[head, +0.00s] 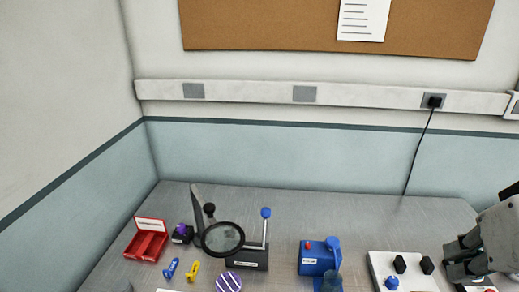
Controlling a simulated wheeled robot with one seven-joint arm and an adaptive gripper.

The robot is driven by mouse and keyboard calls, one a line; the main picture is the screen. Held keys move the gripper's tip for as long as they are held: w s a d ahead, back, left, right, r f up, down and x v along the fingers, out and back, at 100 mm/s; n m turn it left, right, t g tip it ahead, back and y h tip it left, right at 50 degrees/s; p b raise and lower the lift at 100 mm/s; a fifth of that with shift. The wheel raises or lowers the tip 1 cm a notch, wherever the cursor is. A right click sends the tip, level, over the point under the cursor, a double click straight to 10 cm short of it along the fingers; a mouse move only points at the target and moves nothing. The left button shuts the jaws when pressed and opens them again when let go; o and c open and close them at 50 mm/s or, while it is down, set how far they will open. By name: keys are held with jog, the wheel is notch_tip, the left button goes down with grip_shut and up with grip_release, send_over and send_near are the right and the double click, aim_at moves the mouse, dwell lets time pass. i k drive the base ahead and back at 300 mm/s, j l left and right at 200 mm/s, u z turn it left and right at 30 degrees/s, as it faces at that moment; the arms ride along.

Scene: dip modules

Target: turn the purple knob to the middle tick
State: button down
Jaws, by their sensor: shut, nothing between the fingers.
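A small purple knob (181,229) sits on a small dark box (184,238) at the left of the bench, between a red tray and a magnifier. It is small in the head view, and I cannot make out any tick marks or which way it points. My gripper (449,262) is at the far right edge, over the right end of a white panel. It is shut and empty, far across the bench from the purple knob.
A red tray (149,246), a magnifier (223,238), a blue-topped lever (265,230), a blue device (314,258) and a white panel with black knobs (384,266) stand along the bench (340,205). The back strip of the bench is mostly clear.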

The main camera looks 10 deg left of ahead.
aim_at(182, 229)
jog(key=i+u, duration=0.2)
jog(key=u, duration=0.6)
jog(key=k+u, duration=0.1)
jog(key=u, duration=0.15)
jog(key=k+j+u, duration=0.1)
jog(key=u, duration=0.15)
jog(key=i+j+u, duration=0.15)
jog(key=u, duration=0.15)
jog(key=i+j+u, duration=0.25)
jog(key=i+z, duration=0.3)
jog(key=i+j+z, duration=0.25)
jog(key=k+l, duration=0.1)
